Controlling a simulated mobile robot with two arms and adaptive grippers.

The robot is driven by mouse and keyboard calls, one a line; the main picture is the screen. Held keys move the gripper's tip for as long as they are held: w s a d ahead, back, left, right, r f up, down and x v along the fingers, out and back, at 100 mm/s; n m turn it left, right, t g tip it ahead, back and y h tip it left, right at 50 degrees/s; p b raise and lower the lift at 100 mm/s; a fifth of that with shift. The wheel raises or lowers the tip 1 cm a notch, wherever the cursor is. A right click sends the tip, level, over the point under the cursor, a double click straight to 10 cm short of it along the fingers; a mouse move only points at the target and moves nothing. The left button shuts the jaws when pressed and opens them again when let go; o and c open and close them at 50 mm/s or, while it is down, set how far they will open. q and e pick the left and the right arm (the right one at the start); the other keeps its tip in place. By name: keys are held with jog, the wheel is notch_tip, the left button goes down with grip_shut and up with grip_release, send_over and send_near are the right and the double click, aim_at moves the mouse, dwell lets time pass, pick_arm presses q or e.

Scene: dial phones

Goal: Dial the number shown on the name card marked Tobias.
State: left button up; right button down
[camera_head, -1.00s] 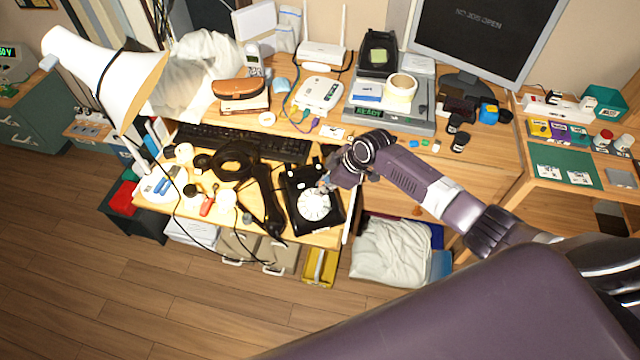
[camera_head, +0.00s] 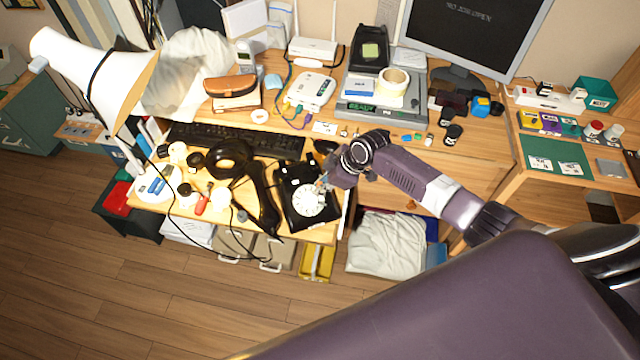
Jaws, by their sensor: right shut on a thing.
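A black dial phone (camera_head: 290,176) with a white round dial (camera_head: 308,203) sits at the front edge of the wooden desk. My right gripper (camera_head: 322,184) is at the upper right of the dial, its tips over or touching the dial's rim. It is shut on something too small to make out. A long black piece, perhaps the handset (camera_head: 264,200), lies left of the phone. White cards lie on a green mat (camera_head: 569,150) at the right and one card (camera_head: 325,128) lies behind the phone; their writing is too small to read, so I cannot tell which says Tobias. My left gripper is not in view.
A black keyboard (camera_head: 245,139) lies behind the phone. Bottles and small items crowd the desk left of it, under a white lamp (camera_head: 100,70). A grey device (camera_head: 385,108) and a monitor (camera_head: 475,30) stand at the back. Open drawers lie below the desk edge.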

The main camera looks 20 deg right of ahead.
jog(key=shift+s+f, duration=0.2)
jog(key=shift+s, duration=0.35)
jog(key=shift+s+a+f+p, duration=0.1)
jog(key=shift+s+f+p, duration=0.1)
jog(key=shift+s+p, duration=0.2)
jog(key=shift+s+r+p, duration=0.35)
jog(key=shift+r+p, duration=0.5)
jog(key=shift+p, duration=0.15)
notch_tip(320, 180, up, 6)
jog(key=s+p, duration=0.3)
jog(key=p, duration=0.5)
jog(key=shift+r, duration=0.2)
jog(key=shift+w, duration=0.1)
jog(key=shift+a, duration=0.1)
dwell(0.6)
